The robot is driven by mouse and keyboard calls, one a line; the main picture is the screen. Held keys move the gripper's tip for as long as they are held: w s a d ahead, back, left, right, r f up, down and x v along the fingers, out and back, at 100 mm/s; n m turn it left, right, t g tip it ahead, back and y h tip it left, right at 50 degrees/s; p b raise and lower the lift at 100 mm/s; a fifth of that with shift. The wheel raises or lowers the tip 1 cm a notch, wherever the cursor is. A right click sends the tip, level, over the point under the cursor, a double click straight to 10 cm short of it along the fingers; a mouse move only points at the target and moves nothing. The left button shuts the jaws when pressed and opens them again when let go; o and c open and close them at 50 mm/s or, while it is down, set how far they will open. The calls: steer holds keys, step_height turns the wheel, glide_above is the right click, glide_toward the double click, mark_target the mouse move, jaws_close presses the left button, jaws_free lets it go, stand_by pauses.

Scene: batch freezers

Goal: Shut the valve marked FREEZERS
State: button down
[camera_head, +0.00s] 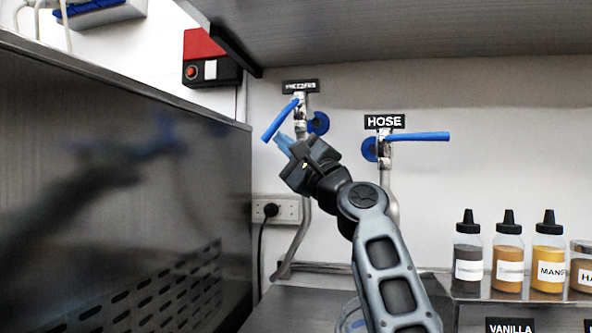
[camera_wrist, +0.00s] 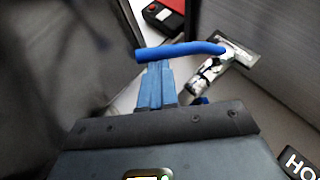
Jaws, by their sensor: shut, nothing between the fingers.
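The FREEZERS valve (camera_head: 299,113) is on the back wall under a small dark label (camera_head: 300,86) whose lettering is blurred. Its blue lever (camera_head: 280,120) slants down and to the left from the valve body, at an angle to the upright pipe. The lever (camera_wrist: 180,50) crosses the upper middle of the wrist view. My gripper (camera_head: 282,142) is just below the lever's free end, its blue fingers shut and empty. In the wrist view the fingertips (camera_wrist: 158,66) are right at the lever's lower edge; I cannot tell whether they touch.
The HOSE valve's blue lever (camera_head: 418,137) points right, beside my arm. A metal freezer side (camera_head: 120,170) stands close on the left. A red and black switch box (camera_head: 207,60) hangs above left. Sauce bottles (camera_head: 508,255) stand at right. A steel shelf (camera_head: 420,28) is overhead.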

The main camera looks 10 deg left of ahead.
mark_target(264, 137)
steer(key=a, duration=0.1)
steer(key=a+r+b, duration=0.1)
steer(key=a, duration=0.1)
steer(key=shift+a+m+t, duration=0.3)
steer(key=shift+a+m+t+b, duration=0.25)
steer(key=shift+m+t+b, duration=0.05)
steer(key=shift+b, duration=0.75)
steer(key=shift+a+r+m+t+b, duration=0.15)
steer(key=shift+r+m+t+b, duration=0.15)
steer(key=shift+b, duration=0.2)
steer(key=shift+a+r, duration=0.1)
steer(key=shift+r, duration=0.3)
steer(key=shift+w+a+r+p, duration=0.1)
steer(key=shift+a+r+p, duration=0.2)
steer(key=shift+a+r, duration=0.25)
steer(key=shift+a+r+p, duration=0.3)
steer(key=shift+r, duration=0.4)
